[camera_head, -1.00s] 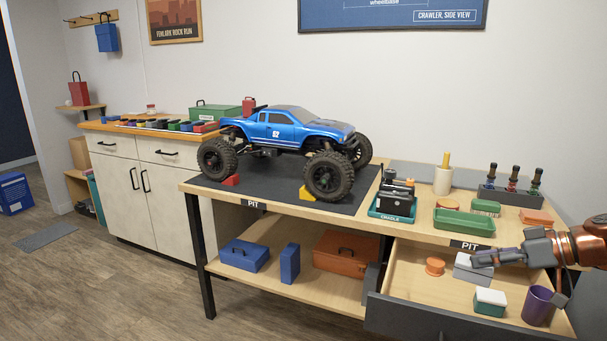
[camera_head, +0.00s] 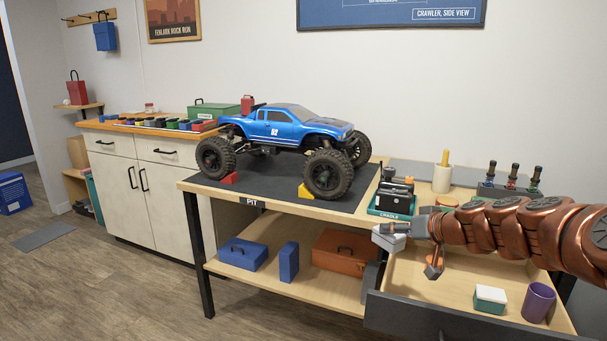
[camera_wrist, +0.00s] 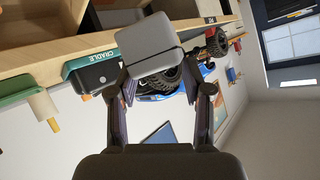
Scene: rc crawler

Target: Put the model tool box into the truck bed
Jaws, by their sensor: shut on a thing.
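The model tool box (camera_head: 388,240) is a small grey box with a paler lid. My gripper (camera_head: 405,231) is shut on it and holds it in the air near the drawer's left front corner. In the wrist view the grey box (camera_wrist: 150,45) shows beyond the fingers, tilted in the picture. The blue truck (camera_head: 285,128) stands on the dark pit mat, left of my gripper and apart from it. Its truck bed (camera_head: 238,119) is at the left rear; the bed floor is hidden from this angle. A small red can (camera_head: 248,104) shows at the bed.
The open drawer (camera_head: 415,318) holds an orange spool (camera_head: 434,269), a white-and-green box (camera_head: 490,299) and a purple cup (camera_head: 538,302). The cradle (camera_head: 393,203) stands on the bench between truck and arm. Red and yellow chocks (camera_head: 306,191) sit at the wheels.

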